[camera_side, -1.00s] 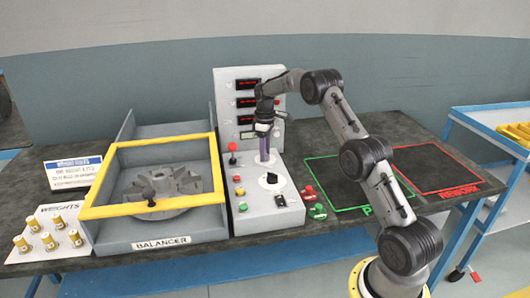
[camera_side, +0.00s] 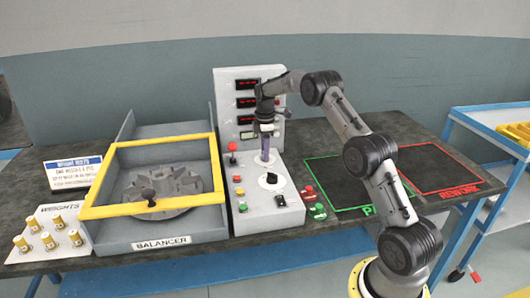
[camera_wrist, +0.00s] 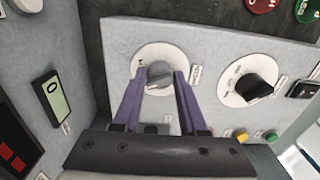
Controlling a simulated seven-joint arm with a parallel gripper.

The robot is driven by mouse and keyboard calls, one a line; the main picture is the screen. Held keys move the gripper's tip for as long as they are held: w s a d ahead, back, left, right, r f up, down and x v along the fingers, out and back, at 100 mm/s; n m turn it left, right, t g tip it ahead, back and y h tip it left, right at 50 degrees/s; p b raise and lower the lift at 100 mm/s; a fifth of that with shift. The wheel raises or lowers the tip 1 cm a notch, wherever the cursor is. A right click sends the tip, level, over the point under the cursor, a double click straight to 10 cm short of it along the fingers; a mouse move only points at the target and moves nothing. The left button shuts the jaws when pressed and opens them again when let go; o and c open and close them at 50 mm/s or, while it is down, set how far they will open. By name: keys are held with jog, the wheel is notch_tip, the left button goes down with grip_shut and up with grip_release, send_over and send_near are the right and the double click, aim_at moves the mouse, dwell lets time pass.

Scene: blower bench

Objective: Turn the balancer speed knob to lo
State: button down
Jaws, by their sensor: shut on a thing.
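My gripper (camera_side: 265,157), with purple fingers, points down at the upper dial of the sloped control panel in the side view. In the wrist view my gripper (camera_wrist: 159,78) is shut on a grey knob (camera_wrist: 160,72), with one finger on each side of it. The knob sits on a round white dial plate (camera_wrist: 146,56). Its printed marks are too small to read. A second, black knob (camera_wrist: 254,88) stands on its own white dial beside it; this black knob (camera_side: 271,178) is nearer the panel front in the side view.
The balancer (camera_side: 160,243), with a yellow-framed guard and a bladed rotor (camera_side: 175,192), stands left. Green-outlined and red-outlined mats lie right.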

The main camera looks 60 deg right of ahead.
jog(key=shift+r, duration=0.1)
jog(key=shift+c, duration=2.3)
grip_release()
notch_tip(320, 180, up, 14)
